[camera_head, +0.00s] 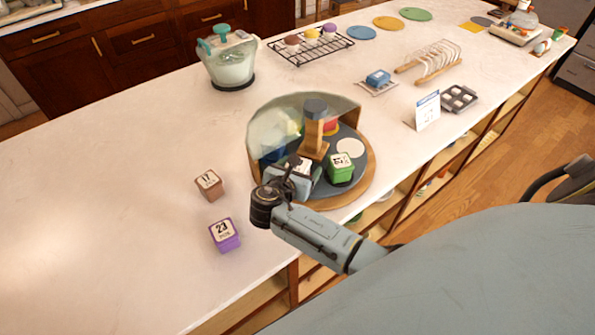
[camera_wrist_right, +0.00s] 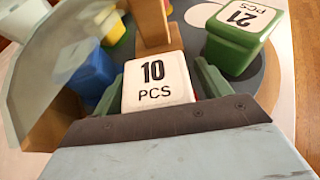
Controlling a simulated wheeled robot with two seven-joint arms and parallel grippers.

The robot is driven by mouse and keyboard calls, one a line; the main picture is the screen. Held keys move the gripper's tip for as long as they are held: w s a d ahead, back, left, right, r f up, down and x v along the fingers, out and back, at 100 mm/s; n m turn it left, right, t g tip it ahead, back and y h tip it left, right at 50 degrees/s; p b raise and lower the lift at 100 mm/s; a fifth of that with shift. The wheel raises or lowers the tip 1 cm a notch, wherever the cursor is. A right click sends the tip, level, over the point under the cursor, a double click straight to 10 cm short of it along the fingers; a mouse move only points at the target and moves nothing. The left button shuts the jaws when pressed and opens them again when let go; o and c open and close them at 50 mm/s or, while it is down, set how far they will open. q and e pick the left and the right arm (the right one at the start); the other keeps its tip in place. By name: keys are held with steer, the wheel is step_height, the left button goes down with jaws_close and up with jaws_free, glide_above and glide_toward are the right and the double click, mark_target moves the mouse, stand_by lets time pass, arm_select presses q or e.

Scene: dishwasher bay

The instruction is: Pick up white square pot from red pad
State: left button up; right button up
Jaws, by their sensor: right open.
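A white square pot (camera_wrist_right: 157,84) marked "10 PCS" stands on the round turntable (camera_head: 367,180). Its top also shows in the head view (camera_head: 301,164), partly hidden by my right gripper. My right gripper (camera_wrist_right: 160,82) is open, with one finger on each side of the pot. I cannot tell whether the fingers touch it. A small bit of red shows beside the pot in the wrist view; the red pad is otherwise hidden. My left gripper is not in view.
A green pot (camera_head: 341,167) stands just right of the gripper. A wooden post (camera_head: 314,138) and a clear curved screen (camera_head: 270,125) stand behind it. A blue pot (camera_wrist_right: 90,72) is on the left. Brown (camera_head: 209,184) and purple (camera_head: 224,235) pots sit on the counter; the counter's left is clear.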

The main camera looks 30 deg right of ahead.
steer(key=shift+w+d, duration=0.1)
steer(key=shift+d, duration=0.05)
steer(key=c, duration=1.2)
steer(key=shift+o, duration=0.2)
